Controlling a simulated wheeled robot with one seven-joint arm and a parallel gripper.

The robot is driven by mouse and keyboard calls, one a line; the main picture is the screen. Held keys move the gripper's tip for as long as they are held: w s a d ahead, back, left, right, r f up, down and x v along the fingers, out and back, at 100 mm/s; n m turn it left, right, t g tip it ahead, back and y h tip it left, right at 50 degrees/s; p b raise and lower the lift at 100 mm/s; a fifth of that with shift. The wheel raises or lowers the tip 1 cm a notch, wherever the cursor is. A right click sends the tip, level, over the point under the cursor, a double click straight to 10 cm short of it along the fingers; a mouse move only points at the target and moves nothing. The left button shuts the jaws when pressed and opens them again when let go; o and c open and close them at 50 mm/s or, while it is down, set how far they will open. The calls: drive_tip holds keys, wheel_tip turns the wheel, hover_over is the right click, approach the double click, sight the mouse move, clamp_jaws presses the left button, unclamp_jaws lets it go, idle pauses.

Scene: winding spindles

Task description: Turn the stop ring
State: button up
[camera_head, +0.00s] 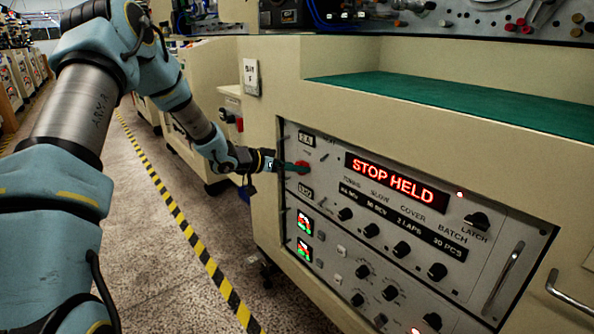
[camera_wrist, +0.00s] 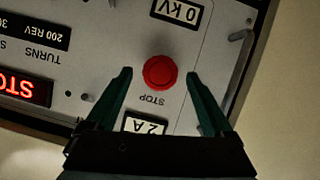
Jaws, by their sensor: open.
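The stop ring is a round red knob (camera_wrist: 160,72) above the word STOP on the grey control panel, upside down in the wrist view. In the head view only a bit of its red (camera_head: 303,163) shows beside my fingers. My gripper (camera_wrist: 159,75) is open, with one green finger on each side of the knob and a visible gap to it on both sides. In the head view my gripper (camera_head: 293,166) reaches the panel's left edge from the left. The red display (camera_head: 397,183) reads STOP HELD. I cannot tell how deep the fingers reach.
Several black knobs (camera_head: 402,249) and a latch knob (camera_head: 477,221) sit on the panel right of my gripper. A metal handle (camera_head: 504,277) stands out at the panel's right side. A green shelf (camera_head: 450,97) lies above. The floor left of the cabinet is open.

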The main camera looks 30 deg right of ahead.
drive_tip(key=shift+x, duration=0.8)
drive_tip(key=shift+c, duration=0.4)
drive_tip(key=c, duration=1.3)
